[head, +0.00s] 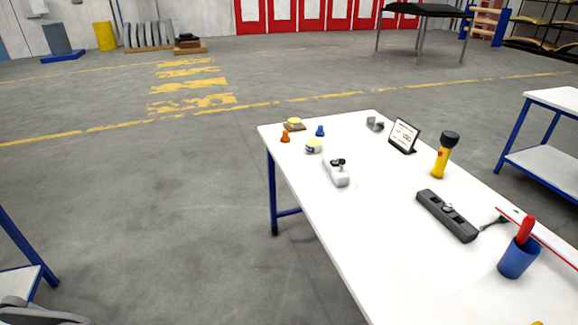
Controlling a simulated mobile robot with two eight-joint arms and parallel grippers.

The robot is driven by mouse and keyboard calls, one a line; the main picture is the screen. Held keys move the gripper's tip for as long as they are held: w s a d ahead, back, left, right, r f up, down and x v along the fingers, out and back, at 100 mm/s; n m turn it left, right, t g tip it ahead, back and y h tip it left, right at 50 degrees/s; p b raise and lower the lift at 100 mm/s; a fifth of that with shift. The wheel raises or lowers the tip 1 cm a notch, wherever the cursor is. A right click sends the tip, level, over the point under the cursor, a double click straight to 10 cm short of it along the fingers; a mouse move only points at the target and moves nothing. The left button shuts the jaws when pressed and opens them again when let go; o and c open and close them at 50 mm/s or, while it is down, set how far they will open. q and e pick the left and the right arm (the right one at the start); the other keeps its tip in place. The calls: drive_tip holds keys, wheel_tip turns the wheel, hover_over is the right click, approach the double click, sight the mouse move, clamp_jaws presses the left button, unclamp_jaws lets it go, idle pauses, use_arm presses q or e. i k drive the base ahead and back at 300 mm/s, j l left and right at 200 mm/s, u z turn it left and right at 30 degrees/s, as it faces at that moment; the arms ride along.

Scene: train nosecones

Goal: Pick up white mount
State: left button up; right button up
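A white block-like piece with a black knob or clamp on its far end, which looks like the white mount (337,174), lies on the white table (330,220) near its left edge. It sits apart from the other objects, and nothing covers it. Neither of my grippers is in view.
Near the mount are a round tin (313,147), an orange cone (285,137) and a blue cone (320,131). A dark grey tray-like block (447,217), a yellow flashlight (444,157), a sign (403,136) and a blue cup (517,260) stand to the right. The table's near left part is clear.

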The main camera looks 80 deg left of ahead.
sight(341, 179)
drive_tip(key=j+u, duration=0.1)
drive_tip(key=u, duration=0.85)
drive_tip(key=j+u, duration=0.15)
drive_tip(key=u, duration=0.85)
drive_tip(key=i+u, duration=0.1)
drive_tip(key=u, duration=0.35)
drive_tip(key=i+j+z, duration=0.1)
drive_tip(key=z, duration=0.4)
drive_tip(key=j+z, duration=0.15)
drive_tip(key=z, duration=0.3)
drive_tip(key=i+j+z, duration=0.15)
drive_tip(key=j+z, duration=0.2)
drive_tip(key=j, duration=0.15)
drive_tip(key=i+j+z, duration=0.1)
drive_tip(key=j+z, duration=0.25)
drive_tip(key=j, duration=0.15)
drive_tip(key=i+j+z, duration=0.1)
drive_tip(key=j, duration=0.95)
drive_tip(key=i+j, duration=0.45)
drive_tip(key=j+z, duration=0.05)
